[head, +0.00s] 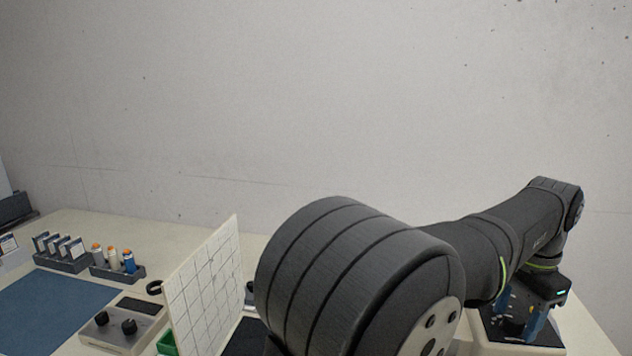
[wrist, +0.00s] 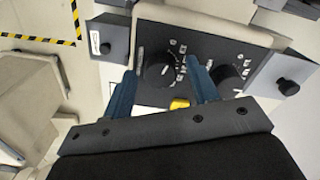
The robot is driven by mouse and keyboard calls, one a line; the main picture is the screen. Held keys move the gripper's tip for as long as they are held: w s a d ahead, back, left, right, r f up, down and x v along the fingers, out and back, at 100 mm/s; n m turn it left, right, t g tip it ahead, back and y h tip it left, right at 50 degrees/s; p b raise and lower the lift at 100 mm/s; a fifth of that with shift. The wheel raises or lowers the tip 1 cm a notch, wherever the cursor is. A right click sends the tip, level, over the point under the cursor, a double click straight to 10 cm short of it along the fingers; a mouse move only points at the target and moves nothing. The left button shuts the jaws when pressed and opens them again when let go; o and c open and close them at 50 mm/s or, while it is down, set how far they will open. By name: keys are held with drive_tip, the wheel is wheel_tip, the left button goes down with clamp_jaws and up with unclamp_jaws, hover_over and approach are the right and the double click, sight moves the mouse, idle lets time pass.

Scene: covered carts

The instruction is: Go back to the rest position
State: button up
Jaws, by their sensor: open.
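My gripper (head: 525,318) is at the far right in the head view, pointing down, with its blue fingers partly hidden by the wrist. In the wrist view my gripper (wrist: 163,86) shows two blue fingers spread apart. I see nothing held between them. Behind the fingers is a dark control panel (wrist: 198,50) with black knobs and white dial marks. A small yellow part (wrist: 180,104) shows low between the fingers. Whether a finger touches the panel I cannot tell.
In the head view a white gridded board (head: 205,290) stands upright left of my arm. Left of it are a two-knob box (head: 122,330), a blue mat (head: 45,310) and a rack with orange-capped bottles (head: 118,271). My arm hides the table's middle. Yellow-black tape (wrist: 40,40) marks the wrist view.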

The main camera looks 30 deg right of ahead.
drive_tip(key=shift+m, duration=1.1)
drive_tip(key=o, duration=1)
drive_tip(key=w+a+r+n+g+h, duration=0.15)
drive_tip(key=w+r+n, duration=0.25)
drive_tip(key=r+n, duration=0.45)
drive_tip(key=w+r+n+h, duration=0.3)
drive_tip(key=w+r+n, duration=0.1)
drive_tip(key=r+n, duration=0.4)
drive_tip(key=shift+m, duration=0.55)
drive_tip(key=x, duration=0.9)
drive_tip(key=shift+d, duration=0.15)
drive_tip(key=v, duration=1)
drive_tip(key=shift+s, duration=0.1)
